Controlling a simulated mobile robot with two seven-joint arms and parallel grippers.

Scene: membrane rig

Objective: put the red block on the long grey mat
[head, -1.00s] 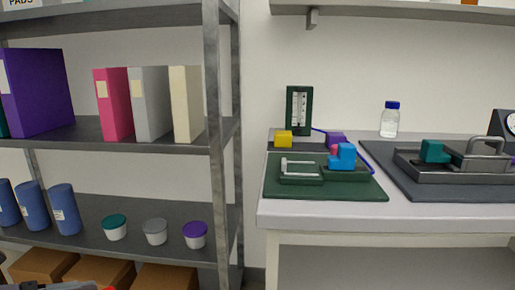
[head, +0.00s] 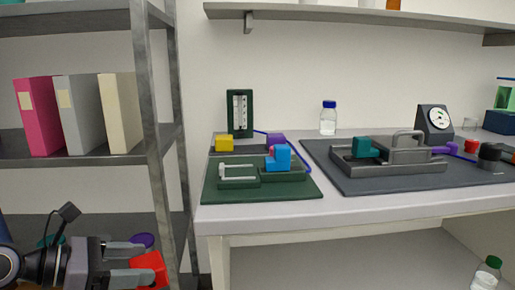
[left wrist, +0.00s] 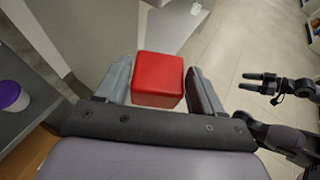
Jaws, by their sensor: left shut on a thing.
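My left gripper (head: 143,265) is shut on the red block (head: 152,268), low in front of the shelf rack at the lower left. The left wrist view shows the red block (left wrist: 158,78) between both fingers, clear of any surface. A large dark grey mat (head: 345,182) lies on the bench, right of the green mat, under a metal rig. A narrow dark strip (head: 242,149) lies behind the green mat; I cannot tell which one is the long grey mat. My right gripper (left wrist: 258,83) is open and empty in the left wrist view.
The green mat (head: 220,193) holds a small fixture and a blue block (head: 283,158). Yellow (head: 224,143) and purple (head: 276,140) blocks stand on the narrow strip. A shelf post (head: 160,150) rises between gripper and bench. A small red object (head: 471,146) sits at the far right.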

